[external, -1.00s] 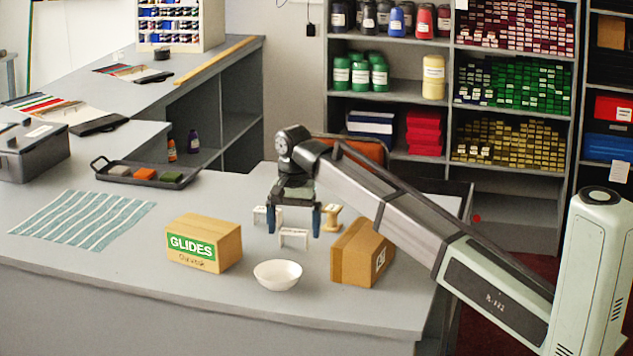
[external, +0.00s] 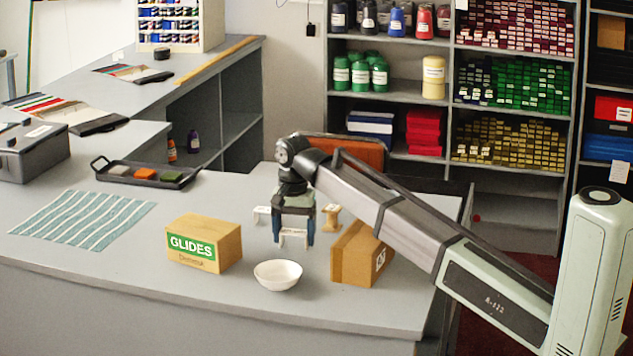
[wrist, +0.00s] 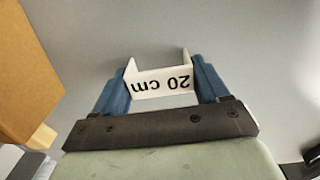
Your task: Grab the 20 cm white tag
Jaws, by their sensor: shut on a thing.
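The white tag (external: 293,239) has low upright ends and carries the print "20 cm", which reads upside down in the wrist view (wrist: 163,84). My gripper (external: 292,241) is shut on it, with one blue finger at each end of the tag. The wrist view also shows my gripper (wrist: 160,80) with the tag between its fingers. The tag is at or just above the counter; I cannot tell whether it touches. A second white piece (external: 262,215) stands behind and to the left of my gripper, its print not readable.
A wooden spool (external: 331,218) and a cardboard box (external: 358,256) stand close on the right. A white bowl (external: 278,276) is in front, and the GLIDES box (external: 204,245) is to the left. A striped cloth (external: 82,220) and a black tray (external: 110,174) lie further left.

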